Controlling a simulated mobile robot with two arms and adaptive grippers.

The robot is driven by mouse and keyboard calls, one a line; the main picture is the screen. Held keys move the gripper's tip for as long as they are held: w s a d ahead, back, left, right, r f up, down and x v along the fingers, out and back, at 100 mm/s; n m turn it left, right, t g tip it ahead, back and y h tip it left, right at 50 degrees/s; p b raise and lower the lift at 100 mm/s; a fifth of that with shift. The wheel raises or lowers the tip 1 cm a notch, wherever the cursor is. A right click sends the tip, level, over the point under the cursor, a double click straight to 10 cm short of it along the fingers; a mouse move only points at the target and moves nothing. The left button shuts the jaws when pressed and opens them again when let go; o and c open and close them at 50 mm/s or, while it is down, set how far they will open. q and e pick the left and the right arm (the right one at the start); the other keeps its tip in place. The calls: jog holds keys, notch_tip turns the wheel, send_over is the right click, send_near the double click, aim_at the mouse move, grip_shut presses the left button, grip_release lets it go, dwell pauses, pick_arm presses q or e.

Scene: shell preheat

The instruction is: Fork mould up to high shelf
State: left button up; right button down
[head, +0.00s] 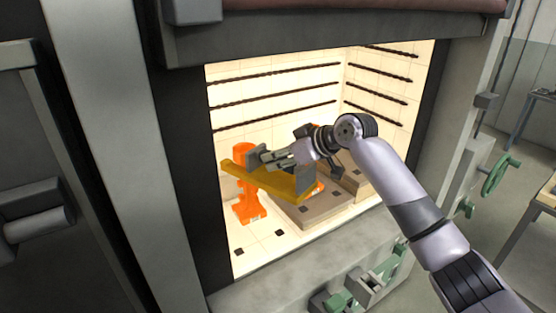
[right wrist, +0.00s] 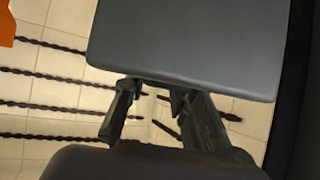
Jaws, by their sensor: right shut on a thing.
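My right gripper (head: 280,159) reaches into the lit furnace chamber. It is shut on a grey-plated ochre piece (head: 270,181), which looks like a long flat bar with grey upright plates. The exact grip point is hard to see. In the right wrist view, a broad dark grey plate (right wrist: 185,40) fills the upper middle, just beyond my gripper's fingers (right wrist: 155,105). An orange post (head: 249,210) stands on the chamber floor behind and below the ochre bar, partly hidden by it. I cannot clearly identify a separate mould or shelf. My left gripper is not in view.
Dark twisted heating rods (head: 275,73) run along the pale tiled walls. Brown-grey blocks (head: 310,211) lie low on the right of the chamber. The furnace sill (head: 300,262) and the dark side jambs bound the opening. A green handwheel (head: 499,174) is outside, right.

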jog(key=shift+r, duration=1.7)
jog(key=s+d+b, duration=0.5)
jog(key=s+d, duration=0.5)
jog(key=d, duration=0.5)
jog(key=s+d+b, duration=0.5)
jog(key=s+d, duration=0.5)
jog(key=d, duration=0.5)
jog(key=s+d+b, duration=0.4)
jog(key=s+d, duration=0.6)
jog(key=d, duration=0.5)
jog(key=shift+s+b, duration=0.15)
jog(key=shift+b, duration=0.25)
dwell(1.1)
